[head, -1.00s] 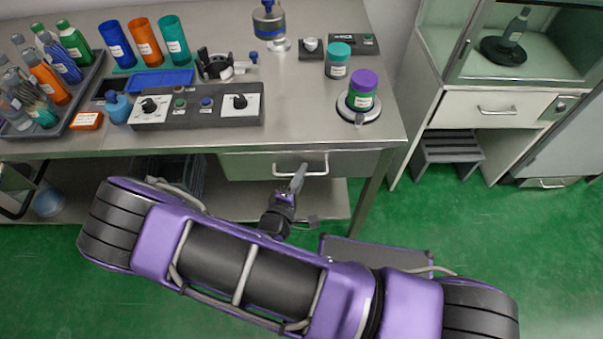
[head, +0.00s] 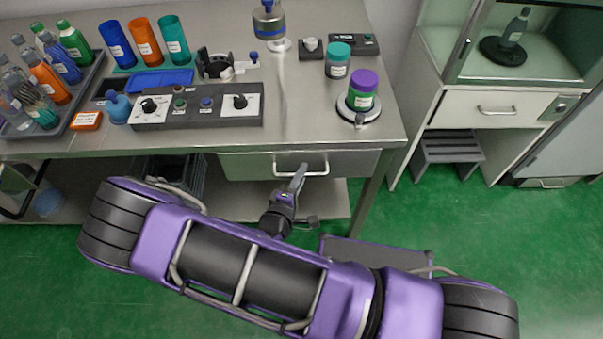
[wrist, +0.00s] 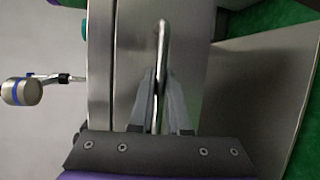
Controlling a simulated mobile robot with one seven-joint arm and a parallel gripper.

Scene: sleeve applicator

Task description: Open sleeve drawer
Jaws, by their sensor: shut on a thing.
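The sleeve drawer (head: 240,166) is a metal drawer under the steel bench top, and its front shows in the wrist view (wrist: 133,50). It looks shut or nearly so. Its pale bar handle (head: 315,156) stands out from the front; in the wrist view the handle (wrist: 162,45) runs up and down between my fingers. My arm hides part of the floor below.
On the steel bench (head: 310,115) stand a control box (head: 195,107), several coloured sleeves (head: 146,42), a bottle tray (head: 84,90) and a purple-capped jar (head: 361,92). A lower shelf (head: 335,200) lies under the drawer. A grey step stool (head: 450,150) and white cabinet stand to the right.

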